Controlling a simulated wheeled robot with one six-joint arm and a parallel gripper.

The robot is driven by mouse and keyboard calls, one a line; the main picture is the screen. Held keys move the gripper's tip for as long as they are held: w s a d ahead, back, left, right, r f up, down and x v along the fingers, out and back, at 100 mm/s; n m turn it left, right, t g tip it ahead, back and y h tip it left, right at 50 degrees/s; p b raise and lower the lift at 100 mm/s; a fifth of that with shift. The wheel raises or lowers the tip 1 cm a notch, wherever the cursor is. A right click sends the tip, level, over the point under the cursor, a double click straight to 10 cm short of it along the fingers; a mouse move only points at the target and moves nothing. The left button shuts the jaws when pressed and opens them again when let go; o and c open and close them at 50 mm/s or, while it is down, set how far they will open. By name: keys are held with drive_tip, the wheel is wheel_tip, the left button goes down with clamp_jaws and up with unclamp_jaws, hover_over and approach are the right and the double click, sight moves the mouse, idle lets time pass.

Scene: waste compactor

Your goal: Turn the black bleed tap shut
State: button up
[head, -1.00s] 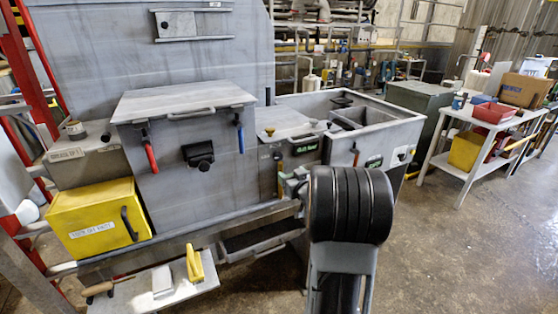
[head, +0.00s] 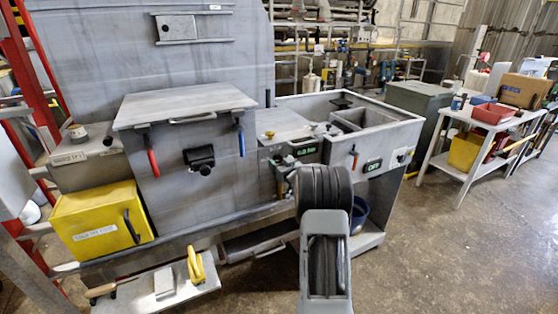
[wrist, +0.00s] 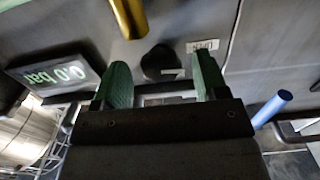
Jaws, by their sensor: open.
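The black bleed tap (wrist: 160,63) is a dark knob on the grey panel in the wrist view. It sits between the two green finger pads of my gripper (wrist: 162,78), which is open. Whether either pad touches it I cannot tell. A small label (wrist: 202,46), seen upside down, sits beside the tap and seems to read OPEN. A display (wrist: 62,78) reading 0.0 bar is to the left, also upside down. In the head view my arm reaches to the panel below the lit display (head: 305,150); the tap is too small to make out there.
A brass-coloured lever (wrist: 129,16) stands close above the tap in the wrist view. A blue handle (wrist: 272,108) is at right. In the head view, a blue bucket (head: 358,215) stands behind my arm. A yellow box (head: 100,225) is at left; open floor is at right.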

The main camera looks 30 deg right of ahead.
drive_tip(key=shift+w, duration=0.7)
drive_tip(key=shift+c, duration=0.5)
drive_tip(key=c, duration=0.8)
